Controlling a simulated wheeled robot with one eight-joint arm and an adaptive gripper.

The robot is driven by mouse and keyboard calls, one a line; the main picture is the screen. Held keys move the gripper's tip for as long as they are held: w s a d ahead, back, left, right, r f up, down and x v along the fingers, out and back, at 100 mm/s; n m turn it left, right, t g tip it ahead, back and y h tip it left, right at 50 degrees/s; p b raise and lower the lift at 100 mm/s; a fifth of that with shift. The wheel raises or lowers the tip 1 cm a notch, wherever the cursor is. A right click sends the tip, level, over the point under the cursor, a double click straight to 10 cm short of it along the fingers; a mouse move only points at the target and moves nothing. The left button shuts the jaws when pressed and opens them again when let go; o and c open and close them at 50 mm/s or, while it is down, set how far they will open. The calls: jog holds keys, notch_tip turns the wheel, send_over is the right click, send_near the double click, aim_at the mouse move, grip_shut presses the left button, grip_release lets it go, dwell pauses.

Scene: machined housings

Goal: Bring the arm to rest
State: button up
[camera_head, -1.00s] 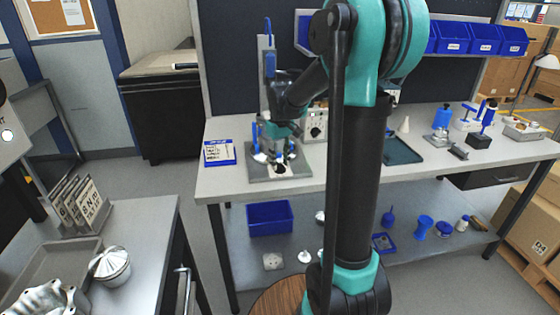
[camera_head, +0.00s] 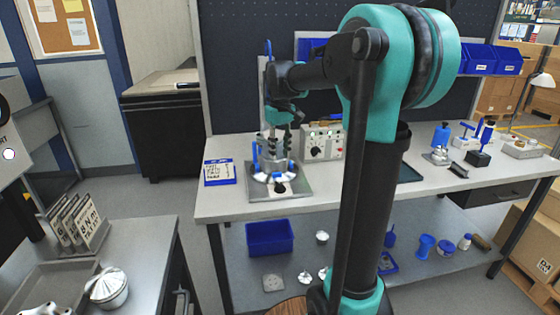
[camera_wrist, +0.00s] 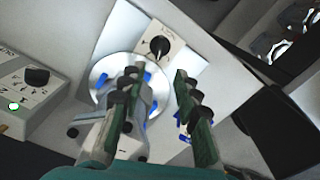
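My gripper (camera_head: 279,145) hangs above the round metal fixture (camera_head: 272,172) on the grey base plate (camera_head: 300,190) at the left of the bench. In the wrist view my gripper (camera_wrist: 160,100) has its two green-backed fingers spread apart with nothing between them. Below them the wrist view shows the bright round disc (camera_wrist: 103,78) of the fixture, with blue parts around it, and a black knob (camera_wrist: 159,46) on a light label plate. The fingers overlap the fixture in view, so their exact gap to it is hard to tell.
A control box (camera_head: 325,142) stands just right of the fixture. A blue-framed card (camera_head: 219,173) lies to its left. Blue-handled tools (camera_head: 442,138) stand farther right. A blue bin (camera_head: 270,237) is on the lower shelf. A side table with a lidded metal pot (camera_head: 109,290) is at left.

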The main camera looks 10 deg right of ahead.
jog(key=shift+r, duration=0.2)
jog(key=s+d+f+m+t, duration=0.2)
jog(key=s+f, duration=0.8)
jog(key=s, duration=0.1)
jog(key=s+d+f+m+t, duration=0.1)
jog(key=s+f+m+t, duration=0.1)
jog(key=s+f, duration=0.9)
jog(key=shift+s+d+f+m, duration=0.3)
jog(key=shift+s+d, duration=0.05)
jog(key=shift+d, duration=0.05)
